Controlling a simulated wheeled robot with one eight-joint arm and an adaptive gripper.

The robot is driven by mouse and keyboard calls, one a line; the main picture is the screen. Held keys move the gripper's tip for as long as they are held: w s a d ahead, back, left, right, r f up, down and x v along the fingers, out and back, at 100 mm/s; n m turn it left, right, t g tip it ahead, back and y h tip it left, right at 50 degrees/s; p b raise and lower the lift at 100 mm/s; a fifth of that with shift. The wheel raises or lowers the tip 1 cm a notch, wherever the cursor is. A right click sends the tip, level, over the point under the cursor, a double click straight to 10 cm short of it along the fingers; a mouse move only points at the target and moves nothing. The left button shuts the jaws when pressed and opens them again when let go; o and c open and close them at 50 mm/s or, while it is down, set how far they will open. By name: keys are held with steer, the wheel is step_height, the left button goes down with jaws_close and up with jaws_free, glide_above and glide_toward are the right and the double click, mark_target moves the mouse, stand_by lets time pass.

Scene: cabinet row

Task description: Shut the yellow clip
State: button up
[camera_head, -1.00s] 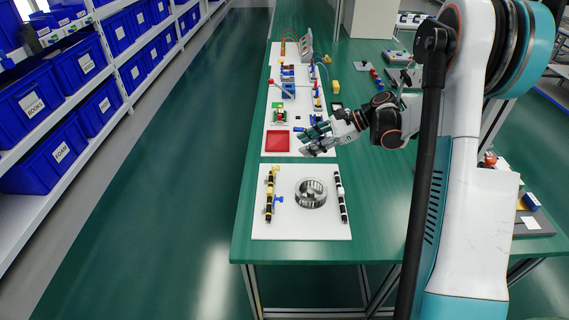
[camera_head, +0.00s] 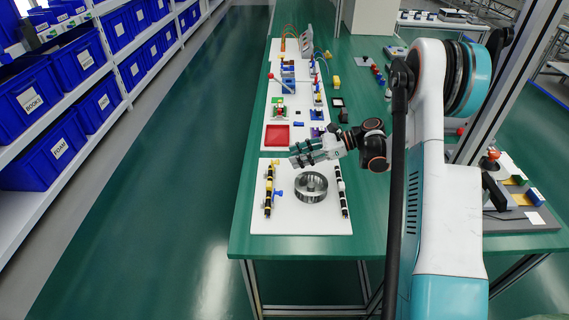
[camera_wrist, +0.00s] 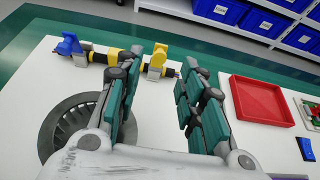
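The yellow clip (camera_head: 276,162) sits at the far end of a black rod on the left of the white board (camera_head: 318,222). In the wrist view the yellow clip (camera_wrist: 158,60) stands upright from the rod, in the gap between my fingertips. My gripper (camera_head: 294,156) is open and empty, just right of the clip in the head view. In the wrist view its two fingers (camera_wrist: 162,70) are apart. I cannot tell whether either finger touches the clip. A blue clip (camera_head: 278,193) also stands raised toward the rod's near end.
A metal ring (camera_head: 311,187) lies on the board beside the rod, below my gripper. A red tray (camera_head: 277,136) lies beyond the board. Bare green table (camera_head: 375,215) is to the right.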

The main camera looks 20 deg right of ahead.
mark_target(279, 161)
steer(key=shift+b+x, duration=0.7)
steer(key=shift+x, duration=1.95)
jaws_close()
